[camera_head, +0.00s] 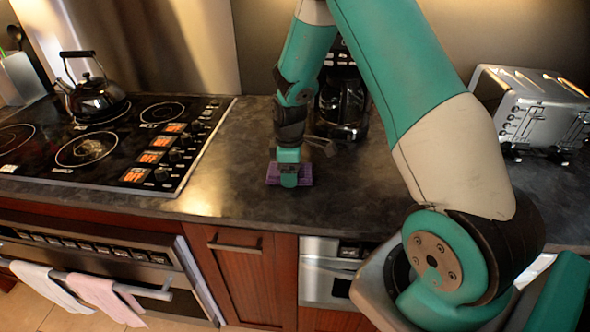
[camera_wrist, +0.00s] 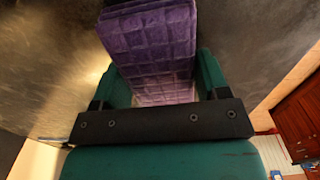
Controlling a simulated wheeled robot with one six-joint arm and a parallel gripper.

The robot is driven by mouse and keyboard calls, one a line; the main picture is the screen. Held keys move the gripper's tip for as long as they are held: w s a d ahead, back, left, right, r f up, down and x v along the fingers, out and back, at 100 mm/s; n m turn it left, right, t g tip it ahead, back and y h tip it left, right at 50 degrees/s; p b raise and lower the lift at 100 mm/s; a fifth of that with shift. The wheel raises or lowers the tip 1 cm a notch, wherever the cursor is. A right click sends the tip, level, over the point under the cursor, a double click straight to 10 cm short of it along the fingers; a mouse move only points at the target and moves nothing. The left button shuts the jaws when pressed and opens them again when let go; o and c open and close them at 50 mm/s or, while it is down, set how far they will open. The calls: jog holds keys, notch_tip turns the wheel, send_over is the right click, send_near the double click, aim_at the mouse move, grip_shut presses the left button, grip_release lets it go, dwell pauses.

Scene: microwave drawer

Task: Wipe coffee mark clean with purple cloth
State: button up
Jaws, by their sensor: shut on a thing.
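The purple cloth (camera_head: 272,174) is a folded, quilted-looking pad. In the head view it is low at the dark countertop (camera_head: 235,185), between the stove and the coffee maker. My gripper (camera_head: 289,178) points down and is shut on the cloth. In the wrist view the cloth (camera_wrist: 150,45) sits between the two green fingers (camera_wrist: 165,85) and extends beyond them. The cloth appears to be at the counter surface, but I cannot tell whether it touches. I cannot make out a coffee mark; the cloth and gripper hide part of the counter.
A stove (camera_head: 95,148) with a black kettle (camera_head: 90,98) is on the left. A coffee maker (camera_head: 342,105) stands behind my gripper, and a silver toaster (camera_head: 535,110) is at the right. The counter has bare room left of the gripper. Cabinets and an oven are below its front edge.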

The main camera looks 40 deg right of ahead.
aim_at(309, 170)
jog(key=shift+w+a+f, duration=0.1)
jog(key=shift+w+a, duration=1.75)
jog(key=shift+w, duration=0.15)
jog(key=shift+s+d+p, duration=0.45)
jog(key=shift+s+d, duration=3.2)
jog(key=shift+s, duration=0.1)
jog(key=shift+w+a+r, duration=0.2)
jog(key=shift+w+a, duration=0.55)
jog(key=shift+w, duration=0.1)
jog(key=shift+w+a+f, duration=0.15)
jog(key=shift+w+a, duration=2.75)
jog(key=shift+s+d+p, duration=0.6)
jog(key=shift+s+d, duration=3.05)
jog(key=shift+s, duration=0.05)
